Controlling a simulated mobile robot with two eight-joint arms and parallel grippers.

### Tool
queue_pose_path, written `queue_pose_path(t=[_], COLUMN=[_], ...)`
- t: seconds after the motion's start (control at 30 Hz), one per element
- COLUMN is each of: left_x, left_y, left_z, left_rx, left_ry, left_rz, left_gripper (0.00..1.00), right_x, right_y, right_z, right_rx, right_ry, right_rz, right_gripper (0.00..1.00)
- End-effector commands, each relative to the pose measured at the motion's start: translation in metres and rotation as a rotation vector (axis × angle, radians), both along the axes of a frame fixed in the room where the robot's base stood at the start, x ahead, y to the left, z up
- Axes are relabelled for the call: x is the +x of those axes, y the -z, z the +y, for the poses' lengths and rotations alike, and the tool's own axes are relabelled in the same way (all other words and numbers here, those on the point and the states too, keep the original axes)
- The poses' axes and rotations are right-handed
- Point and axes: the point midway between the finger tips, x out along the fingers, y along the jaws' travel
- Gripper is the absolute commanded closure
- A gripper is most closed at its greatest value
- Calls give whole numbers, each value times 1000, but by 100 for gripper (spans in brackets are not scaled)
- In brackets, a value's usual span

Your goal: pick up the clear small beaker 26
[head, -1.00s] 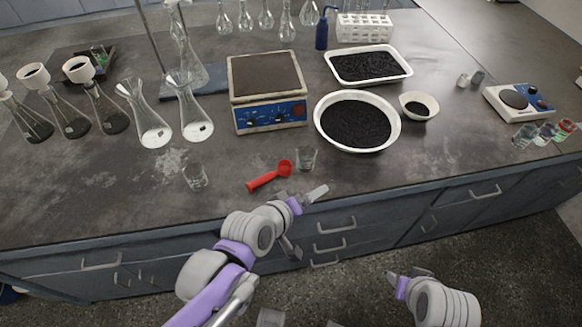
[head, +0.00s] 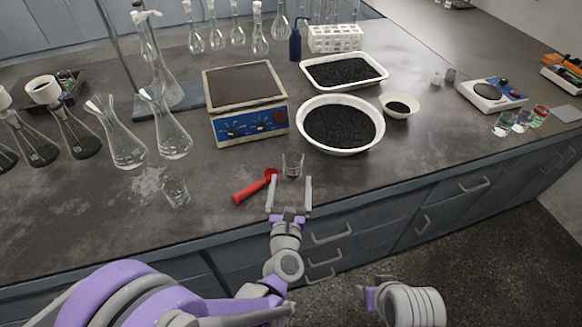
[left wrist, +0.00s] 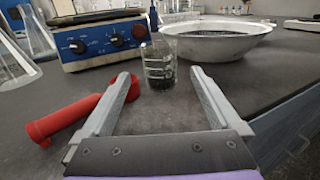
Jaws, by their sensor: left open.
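A small clear beaker (head: 292,165) stands upright on the dark bench, in front of the wide white bowl. It also shows in the left wrist view (left wrist: 160,66), straight ahead between the finger lines, with graduation marks. My left gripper (head: 290,180) is open, its two fingers pointing at this beaker from the bench's front side. The left fingertips show in the left wrist view (left wrist: 160,78), and the beaker looks just beyond them. A second small clear beaker (head: 176,193) stands further left. No label tells which one is 26. My right gripper (head: 368,297) is low, in front of the bench, its jaws unclear.
A red scoop (head: 254,187) lies just left of my left gripper, close to its left finger (left wrist: 68,121). Behind are a blue-panelled hotplate (head: 248,124) and a white bowl of black grains (head: 342,150). Glass flasks (head: 122,145) stand at left.

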Motion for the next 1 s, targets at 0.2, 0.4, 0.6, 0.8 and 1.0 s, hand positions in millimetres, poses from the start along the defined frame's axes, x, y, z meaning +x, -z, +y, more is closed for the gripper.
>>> queue_pose_path(t=[0.2,0.4,0.6,0.8,1.0], left_x=[24,55,66,66,66], left_y=[0,0,0,0,0], left_z=[-1,-3,-4,-4,-4], left_rx=[2,3,3,3,3], left_ry=[-1,0,1,1,1], left_rz=[0,0,0,0,0], left_gripper=[3,3,3,9,45], right_x=[0,0,0,0,0], right_y=[-1,-2,-2,-2,-2], right_z=[0,0,0,0,0], right_rx=[0,0,0,0,0], right_ry=[0,0,0,0,0], right_rz=[0,-1,-1,-1,-1], right_gripper=[50,50,50,50,50])
